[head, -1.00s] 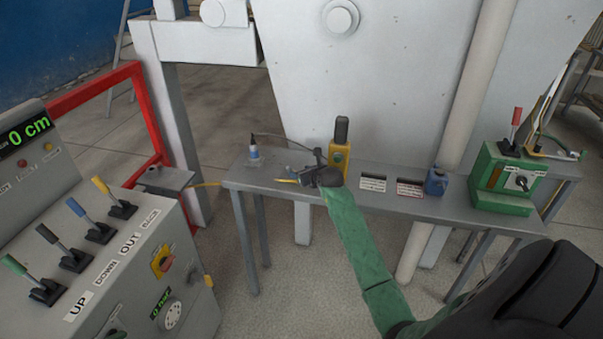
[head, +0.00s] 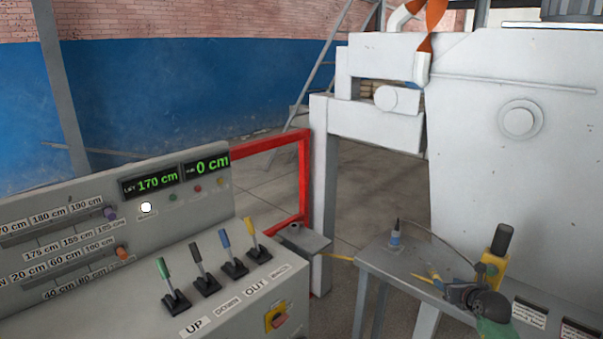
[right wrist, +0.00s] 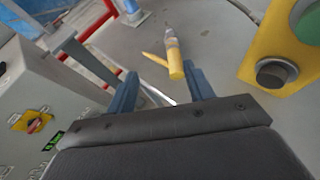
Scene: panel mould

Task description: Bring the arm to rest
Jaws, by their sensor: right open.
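My right gripper (head: 455,290) is over the grey side table (head: 395,272) at the lower right of the head view, its green-sleeved arm cut off by the bottom edge. In the right wrist view its two blue-grey fingers (right wrist: 160,84) stand apart with nothing between them. A yellow-ended tool (right wrist: 174,58) lies on the table just beyond the fingertips, apart from them. My left gripper is in neither current view.
The control console (head: 120,230) with several levers fills the left. A red frame (head: 305,180) and the white machine (head: 520,170) stand behind.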

